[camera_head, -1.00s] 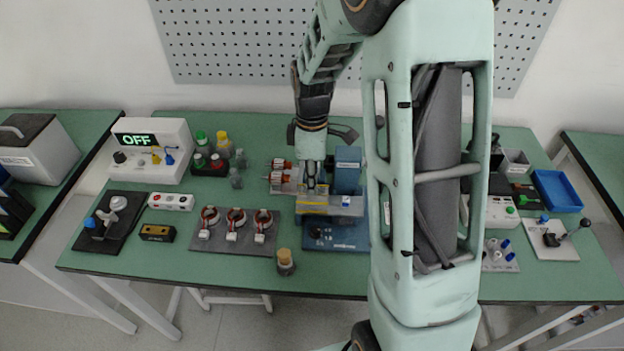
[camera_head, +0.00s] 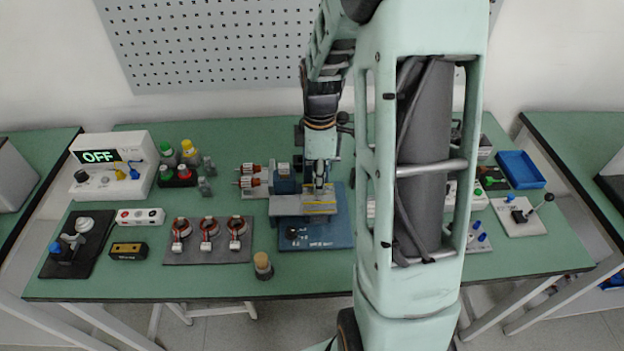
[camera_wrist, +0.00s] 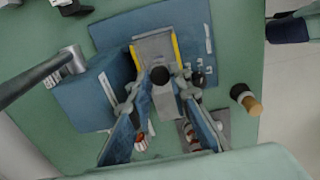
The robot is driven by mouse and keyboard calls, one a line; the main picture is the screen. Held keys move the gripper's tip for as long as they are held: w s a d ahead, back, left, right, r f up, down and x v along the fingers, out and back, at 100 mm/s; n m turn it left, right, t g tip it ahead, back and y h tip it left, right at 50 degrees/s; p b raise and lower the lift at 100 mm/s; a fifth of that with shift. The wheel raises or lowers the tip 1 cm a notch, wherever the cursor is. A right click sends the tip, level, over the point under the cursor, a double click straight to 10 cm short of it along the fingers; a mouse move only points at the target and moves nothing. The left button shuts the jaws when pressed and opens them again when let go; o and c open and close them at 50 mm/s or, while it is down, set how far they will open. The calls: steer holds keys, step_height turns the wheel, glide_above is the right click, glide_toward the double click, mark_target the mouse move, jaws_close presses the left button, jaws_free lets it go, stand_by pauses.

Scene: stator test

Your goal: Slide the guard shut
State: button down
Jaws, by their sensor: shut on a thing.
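The test machine has a blue base plate (camera_head: 305,240) and a blue block (camera_head: 285,184) with a grey front body (camera_head: 286,206). The yellow-edged guard (camera_head: 320,207) is at the right part of that body. In the wrist view the guard (camera_wrist: 155,48) shows as a grey panel with yellow side edges, in front of the blue block (camera_wrist: 88,100). My gripper (camera_head: 320,187) is over the guard; in the wrist view its fingertips (camera_wrist: 160,88) are shut around the guard's black knob (camera_wrist: 160,75). The grip's underside is hidden.
Several stators stand on a dark plate (camera_head: 208,256) to the left. Red-and-copper parts (camera_head: 252,178) sit behind left of the machine. A tester (camera_head: 112,165) reads OFF.

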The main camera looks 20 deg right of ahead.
steer(key=shift+d, duration=0.2)
steer(key=c, duration=1.8)
jaws_free()
steer(key=shift+s+d, duration=0.1)
steer(key=shift+o, duration=0.2)
steer(key=shift+r, duration=0.1)
steer(key=shift+r, duration=0.3)
step_height(320, 180, up, 11)
steer(key=shift+r, duration=0.15)
